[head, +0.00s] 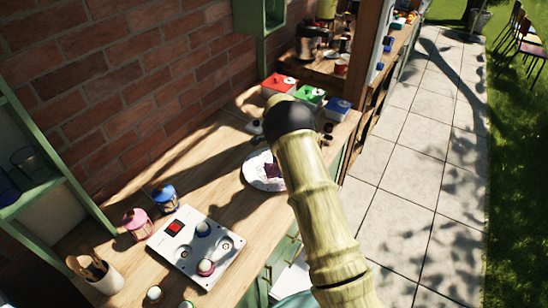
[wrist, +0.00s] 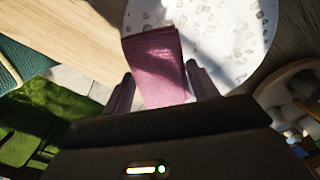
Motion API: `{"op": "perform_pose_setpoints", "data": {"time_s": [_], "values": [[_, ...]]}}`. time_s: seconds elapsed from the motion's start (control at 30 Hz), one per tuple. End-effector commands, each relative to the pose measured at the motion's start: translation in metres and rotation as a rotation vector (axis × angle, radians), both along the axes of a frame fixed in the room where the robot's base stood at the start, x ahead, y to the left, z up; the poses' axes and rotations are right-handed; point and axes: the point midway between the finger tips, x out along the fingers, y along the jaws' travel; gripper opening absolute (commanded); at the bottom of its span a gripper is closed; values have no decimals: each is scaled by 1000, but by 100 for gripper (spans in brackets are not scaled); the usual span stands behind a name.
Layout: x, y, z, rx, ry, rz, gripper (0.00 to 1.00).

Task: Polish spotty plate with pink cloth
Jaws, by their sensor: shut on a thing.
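The spotty plate (head: 255,180) lies on the wooden counter, partly hidden behind my arm in the head view. In the wrist view the white plate (wrist: 240,40) shows grey spots and fills the top right. The pink cloth (wrist: 152,52) is between the fingers of my gripper (wrist: 160,71), which is shut on it. The cloth's far end overlaps the plate's near edge in the wrist view; whether it presses on the surface I cannot tell. In the head view my arm hides the gripper, and a dark purple patch shows on the plate.
Red, green and blue boxes (head: 310,97) stand behind the plate. A pink jar (head: 137,223), a blue jar (head: 165,196) and a white panel with knobs (head: 190,248) stand left. A utensil cup (head: 103,277) is at the front left. Bare counter (head: 215,178) lies left of the plate.

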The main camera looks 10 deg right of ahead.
Motion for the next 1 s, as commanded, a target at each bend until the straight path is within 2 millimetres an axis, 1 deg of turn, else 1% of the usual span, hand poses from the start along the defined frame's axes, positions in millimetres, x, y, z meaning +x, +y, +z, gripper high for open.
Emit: {"op": "perform_pose_setpoints", "data": {"time_s": [0.1, 0.47, 0.8, 0.9, 1.0], "values": [[-15, -6, -5, 3, -5, 173, 44], [-64, -22, -18, -6, -23, 715, 44], [-118, -36, -26, -22, -23, 1223, 44], [-130, -39, -26, -27, -21, 1334, 44], [-136, -40, -27, -29, -19, 1400, 44]]}}
